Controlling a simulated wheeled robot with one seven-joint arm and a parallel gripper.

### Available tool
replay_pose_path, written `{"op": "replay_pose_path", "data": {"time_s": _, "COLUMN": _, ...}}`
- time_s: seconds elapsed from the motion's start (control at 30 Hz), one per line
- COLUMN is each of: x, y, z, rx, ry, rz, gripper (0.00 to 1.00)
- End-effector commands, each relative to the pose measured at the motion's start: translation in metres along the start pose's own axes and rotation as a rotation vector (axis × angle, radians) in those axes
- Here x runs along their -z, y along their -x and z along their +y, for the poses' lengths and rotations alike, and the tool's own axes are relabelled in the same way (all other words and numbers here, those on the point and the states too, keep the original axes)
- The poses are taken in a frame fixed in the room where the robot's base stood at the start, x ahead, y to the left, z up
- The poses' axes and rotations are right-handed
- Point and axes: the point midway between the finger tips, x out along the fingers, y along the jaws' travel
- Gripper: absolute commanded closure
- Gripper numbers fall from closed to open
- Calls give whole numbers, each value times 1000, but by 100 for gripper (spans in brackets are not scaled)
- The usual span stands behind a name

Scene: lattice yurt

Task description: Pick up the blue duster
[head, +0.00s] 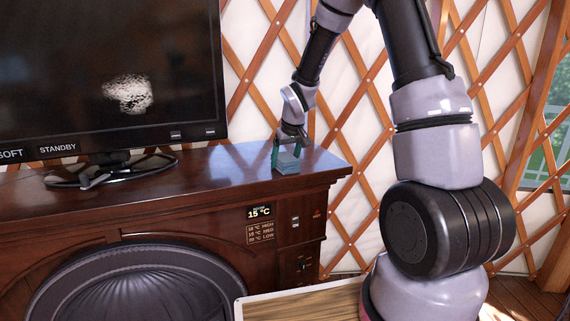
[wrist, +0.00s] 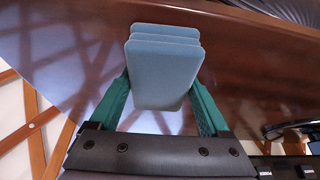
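The blue duster (head: 287,161) is a small pale-blue block near the right end of the dark wooden cabinet top. In the wrist view the duster (wrist: 165,70) shows as stacked, rounded slabs between two green fingers. My gripper (head: 287,150) points down at it, with one finger on each side. In the wrist view my gripper (wrist: 162,85) has its fingertips right at the duster's left and right edges. Whether both fingers press on it is not clear, as the tips are partly hidden by the duster.
The wooden cabinet (head: 215,180) has a glossy top. A large screen (head: 110,70) on a metal stand (head: 110,172) stands at its left. A lattice wall (head: 345,110) rises close behind. The cabinet top between stand and duster is clear. A wood-topped surface (head: 305,303) lies low in front.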

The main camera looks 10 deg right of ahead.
Motion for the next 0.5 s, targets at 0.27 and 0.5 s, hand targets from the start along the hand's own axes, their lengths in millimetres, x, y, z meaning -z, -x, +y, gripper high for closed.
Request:
{"op": "replay_pose_path", "data": {"time_s": 0.27, "x": 0, "y": 0, "z": 0, "rx": 0, "ry": 0, "rz": 0, "gripper": 74}}
{"op": "replay_pose_path", "data": {"time_s": 0.5, "x": 9, "y": 18, "z": 1, "rx": -1, "ry": -2, "rz": 5, "gripper": 74}}
